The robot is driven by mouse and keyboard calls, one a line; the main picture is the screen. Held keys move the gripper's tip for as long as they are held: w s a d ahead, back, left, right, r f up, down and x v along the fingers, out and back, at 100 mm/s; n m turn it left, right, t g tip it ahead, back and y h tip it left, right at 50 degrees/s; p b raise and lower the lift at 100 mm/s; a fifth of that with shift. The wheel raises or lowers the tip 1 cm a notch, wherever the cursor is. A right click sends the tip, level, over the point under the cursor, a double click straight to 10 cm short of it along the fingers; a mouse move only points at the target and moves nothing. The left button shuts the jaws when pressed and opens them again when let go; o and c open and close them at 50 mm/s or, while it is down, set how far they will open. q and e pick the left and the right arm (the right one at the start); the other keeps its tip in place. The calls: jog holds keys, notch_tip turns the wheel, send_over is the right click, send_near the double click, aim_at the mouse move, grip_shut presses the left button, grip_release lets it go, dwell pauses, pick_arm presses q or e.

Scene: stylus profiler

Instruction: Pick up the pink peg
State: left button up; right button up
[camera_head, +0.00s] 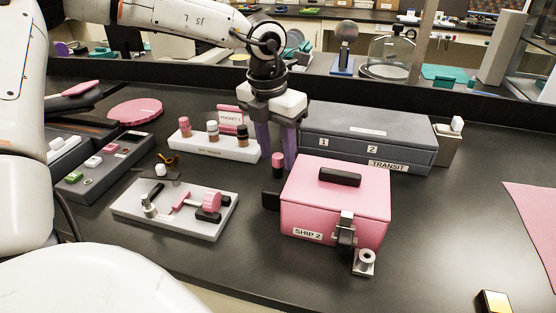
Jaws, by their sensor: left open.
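A peg with a pink top and a dark band (277,163) stands upright at the left side of the pink box, by a black block (271,199). My left gripper (277,156) points down with its purple fingers open, and the pink top shows just below and between the fingertips. I cannot tell whether the fingers touch it. Another pink-topped peg (184,127) stands at the left end of a white rack (216,153), beside a pale-capped one (212,131) and a brown-and-black one (242,136). My right gripper is not in view.
A pink box labelled SHIP 2 (335,202) stands close right of the gripper. A grey TRANSIT case (372,140) lies behind it. A white fixture plate (175,219) and a grey button panel (103,168) are at left.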

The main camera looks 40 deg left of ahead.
aim_at(277, 156)
pick_arm(q)
grip_shut()
jog(key=shift+r, duration=0.15)
notch_tip(277, 156, up, 10)
dwell(0.4)
jog(key=c, duration=0.9)
grip_release()
jog(key=shift+c, duration=0.2)
grip_shut()
